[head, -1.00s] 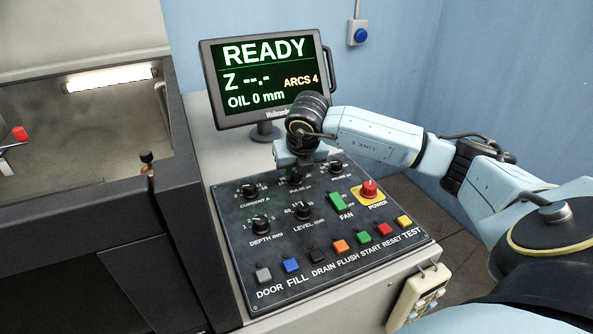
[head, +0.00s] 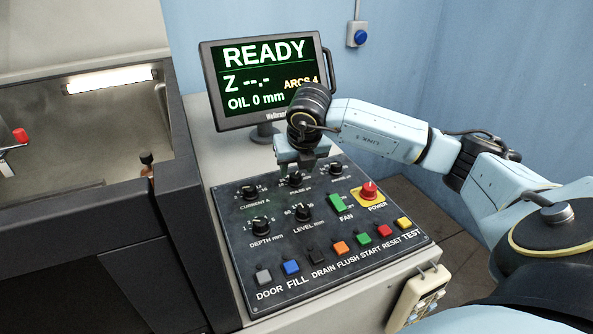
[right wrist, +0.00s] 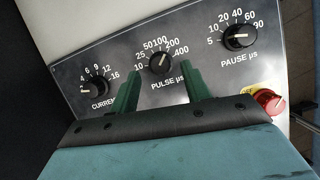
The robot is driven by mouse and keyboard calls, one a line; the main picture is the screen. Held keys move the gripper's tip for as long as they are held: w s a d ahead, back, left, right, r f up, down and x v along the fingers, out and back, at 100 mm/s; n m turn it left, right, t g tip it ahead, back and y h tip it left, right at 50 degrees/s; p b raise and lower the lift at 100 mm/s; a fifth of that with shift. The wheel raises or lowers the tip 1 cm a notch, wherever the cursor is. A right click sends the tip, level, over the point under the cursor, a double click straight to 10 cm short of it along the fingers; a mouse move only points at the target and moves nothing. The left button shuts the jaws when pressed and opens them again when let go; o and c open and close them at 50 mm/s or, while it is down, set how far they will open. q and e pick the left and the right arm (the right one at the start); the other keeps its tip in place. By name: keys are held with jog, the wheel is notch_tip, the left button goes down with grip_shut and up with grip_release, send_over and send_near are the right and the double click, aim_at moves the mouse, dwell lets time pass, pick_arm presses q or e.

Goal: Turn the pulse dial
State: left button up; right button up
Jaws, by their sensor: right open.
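The pulse dial (head: 295,179) is a black knob in the middle of the panel's back row. In the right wrist view the pulse dial (right wrist: 160,63) shows its scale from 10 to 400, with its white mark towards the upper right, near 100 to 200. My right gripper (head: 303,165) is above and behind the dial in the head view. Its two green fingers (right wrist: 163,88) are apart, with the dial in view between and beyond their tips. The gripper is open and empty, clear of the dial. My left gripper is not in view.
The current dial (right wrist: 94,88) and pause dial (right wrist: 239,37) flank the pulse dial. The red power button (head: 369,190) and green fan switch (head: 337,203) are to the right. The monitor (head: 263,80) stands behind, reading READY. Coloured buttons line the panel's front.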

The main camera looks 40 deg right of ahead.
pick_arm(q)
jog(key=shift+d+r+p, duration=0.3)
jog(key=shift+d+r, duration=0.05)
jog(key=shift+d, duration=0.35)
pick_arm(e)
jog(key=v, duration=1.1)
